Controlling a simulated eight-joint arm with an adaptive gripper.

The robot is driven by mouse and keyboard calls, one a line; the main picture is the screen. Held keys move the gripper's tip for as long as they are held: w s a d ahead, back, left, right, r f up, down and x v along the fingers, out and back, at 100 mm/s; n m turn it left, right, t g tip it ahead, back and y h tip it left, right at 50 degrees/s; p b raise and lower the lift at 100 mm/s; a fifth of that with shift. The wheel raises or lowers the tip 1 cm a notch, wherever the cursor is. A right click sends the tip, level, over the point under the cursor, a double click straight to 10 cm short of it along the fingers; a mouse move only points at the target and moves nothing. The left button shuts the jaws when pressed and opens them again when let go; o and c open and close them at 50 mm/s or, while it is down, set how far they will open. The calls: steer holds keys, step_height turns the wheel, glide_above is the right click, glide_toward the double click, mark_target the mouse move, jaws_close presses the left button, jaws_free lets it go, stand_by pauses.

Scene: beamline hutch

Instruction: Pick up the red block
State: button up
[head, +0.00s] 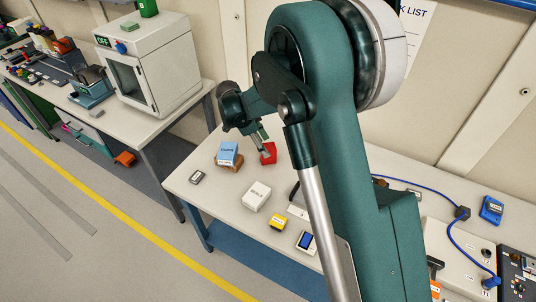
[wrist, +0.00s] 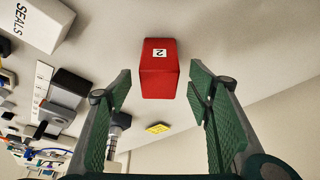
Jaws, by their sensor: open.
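The red block (wrist: 158,76) stands on the pale table top in the wrist view and carries a small white label with a "2". My gripper (wrist: 160,85) is open, with its two green ribbed fingers apart on either side of the lower part of the picture. The block shows between and just beyond the fingertips; I cannot tell whether it lies between them. In the head view the red block (head: 269,153) is on the table near the back left, and my gripper (head: 262,148) is right beside it, partly overlapping it.
A blue-topped box (head: 228,152) sits close to the left of the block. A white box marked SEALS (head: 257,195), a yellow item (head: 277,222) and a small grey device (head: 197,177) lie nearer the front edge. A white cabinet (head: 150,65) stands on another table.

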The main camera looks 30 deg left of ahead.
steer(key=shift+x, duration=2.6)
steer(key=shift+d, duration=0.1)
steer(key=c, duration=1.1)
steer(key=shift+r, duration=0.25)
steer(key=shift+r, duration=4.85)
